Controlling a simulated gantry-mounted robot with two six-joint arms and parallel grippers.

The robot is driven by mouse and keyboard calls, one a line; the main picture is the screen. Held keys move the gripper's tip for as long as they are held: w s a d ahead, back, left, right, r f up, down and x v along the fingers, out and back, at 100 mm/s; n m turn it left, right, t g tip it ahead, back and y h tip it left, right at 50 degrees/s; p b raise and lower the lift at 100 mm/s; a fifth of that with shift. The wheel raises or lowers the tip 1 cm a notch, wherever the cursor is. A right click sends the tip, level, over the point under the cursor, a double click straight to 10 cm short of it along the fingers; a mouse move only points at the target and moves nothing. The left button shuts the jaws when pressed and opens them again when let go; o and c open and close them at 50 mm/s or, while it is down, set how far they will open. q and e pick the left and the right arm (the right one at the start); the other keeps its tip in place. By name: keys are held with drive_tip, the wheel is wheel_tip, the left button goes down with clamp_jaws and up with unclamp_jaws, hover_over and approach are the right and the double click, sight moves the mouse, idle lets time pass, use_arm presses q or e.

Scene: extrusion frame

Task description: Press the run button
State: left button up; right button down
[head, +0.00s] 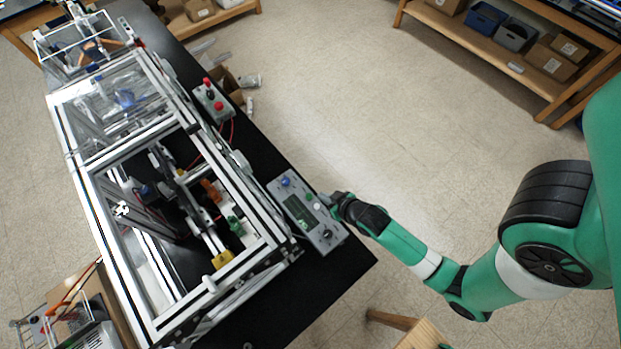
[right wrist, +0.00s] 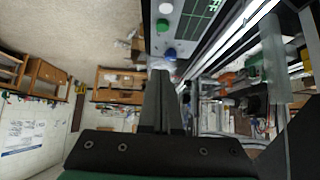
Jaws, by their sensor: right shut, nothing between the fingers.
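The grey control panel (head: 322,236) lies at the right edge of the black table, with a display, a blue knob (head: 286,182) and a black knob (head: 327,234). In the right wrist view the panel shows at the top, with a pale button (right wrist: 165,8), a green button (right wrist: 162,25) and a blue knob (right wrist: 170,53). I cannot read which is the run button. My right gripper (head: 325,198) is at the panel's right edge, shut and empty. Its closed fingers (right wrist: 162,78) point towards the blue knob; contact cannot be told. My left gripper is out of view.
An aluminium extrusion frame (head: 140,222) fills the table left of the panel. A grey box with red buttons (head: 212,101) sits farther back on the black table (head: 350,268). A wooden shelf (head: 465,38) stands at the back right. Open floor lies right of the table.

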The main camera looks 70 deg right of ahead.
drive_tip(key=b, duration=0.2)
hover_over(310, 198)
drive_tip(key=f, duration=0.6)
drive_tip(key=shift+s+a, duration=0.15)
drive_tip(key=shift+s, duration=0.2)
drive_tip(key=f, duration=0.3)
drive_tip(key=shift+w+f, duration=0.2)
drive_tip(key=shift+f, duration=0.55)
